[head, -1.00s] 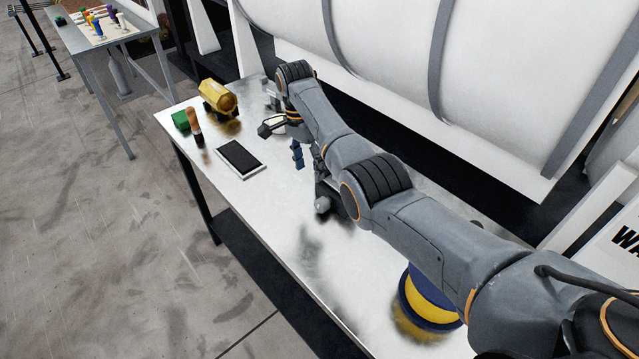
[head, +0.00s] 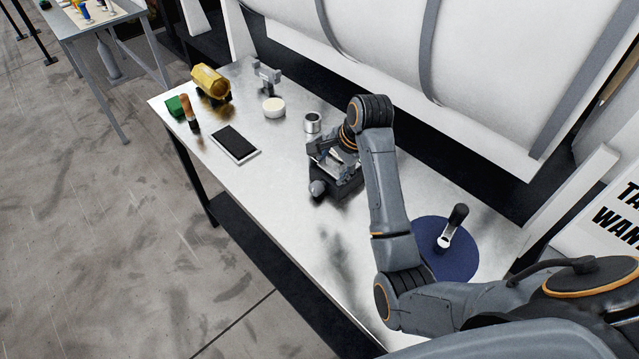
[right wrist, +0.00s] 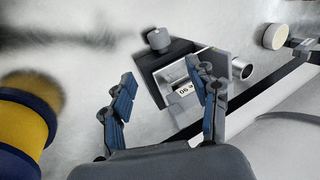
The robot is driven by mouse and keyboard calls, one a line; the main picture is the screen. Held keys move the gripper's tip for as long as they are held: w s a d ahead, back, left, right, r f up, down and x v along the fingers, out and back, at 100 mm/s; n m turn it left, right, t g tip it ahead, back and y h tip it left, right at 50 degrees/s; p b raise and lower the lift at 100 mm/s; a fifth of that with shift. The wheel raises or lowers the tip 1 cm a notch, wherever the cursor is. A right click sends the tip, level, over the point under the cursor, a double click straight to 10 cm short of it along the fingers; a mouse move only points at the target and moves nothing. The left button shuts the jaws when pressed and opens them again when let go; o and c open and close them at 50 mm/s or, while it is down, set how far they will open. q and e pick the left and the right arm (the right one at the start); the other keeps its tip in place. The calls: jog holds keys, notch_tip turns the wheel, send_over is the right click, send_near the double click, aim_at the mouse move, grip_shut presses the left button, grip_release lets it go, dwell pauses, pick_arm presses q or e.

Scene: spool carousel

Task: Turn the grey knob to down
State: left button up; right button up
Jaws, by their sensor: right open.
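A rounded grey knob (head: 317,188) sticks out of the front of a dark box-like device (head: 347,188) on the metal table. It also shows in the right wrist view (right wrist: 158,40), at the top of the device (right wrist: 152,58). Which way the knob points cannot be read. My right gripper (head: 330,158) is over the device, behind the knob in the head view. In the right wrist view my right gripper (right wrist: 163,95) is open, its blue-padded fingers apart and nothing held. A small label and light metal parts of the device show between them. My left gripper is out of view.
A blue disc (head: 460,262) with an upright handle (head: 453,228) stands right of my arm. A phone-like tablet (head: 235,143), a white round cap (head: 273,107), a metal cup (head: 312,122) and a yellow container (head: 210,82) occupy the left part of the table.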

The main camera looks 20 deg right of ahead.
aim_at(320, 185)
jog(key=p+x, duration=0.1)
jog(key=x, duration=1.2)
jog(key=shift+s+p, duration=0.1)
jog(key=shift+p, duration=0.3)
jog(key=shift+c, duration=0.3)
jog(key=c, duration=1.1)
